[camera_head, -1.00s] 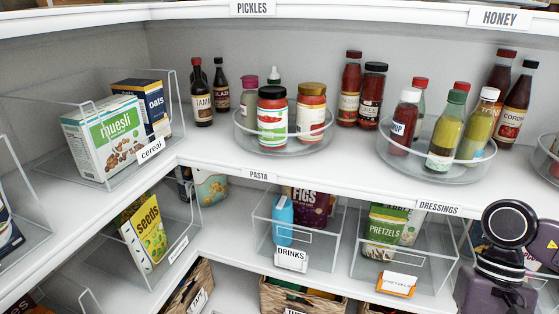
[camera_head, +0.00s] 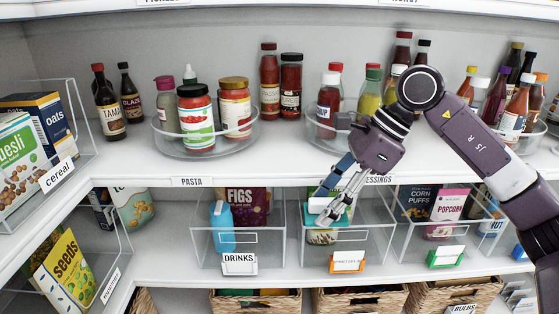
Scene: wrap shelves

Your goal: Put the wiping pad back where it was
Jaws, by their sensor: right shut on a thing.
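My right gripper (camera_head: 339,207) reaches in from the right, in front of the middle shelf. Its fingers point down and left and are shut on a small pale teal piece, which I take to be the wiping pad (camera_head: 324,217). The pad is small and partly covered by the fingers, so its outline is unclear. It shows in front of the pretzels bag (camera_head: 322,237) in a clear bin. I cannot tell whether it touches the bag or bin. My left gripper is not in view.
Clear bins line the middle shelf, one with a blue bottle (camera_head: 222,222) and a drinks label (camera_head: 240,264). Above, round turntables (camera_head: 205,147) hold jars and bottles close behind my right arm. Wicker baskets (camera_head: 255,302) stand below.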

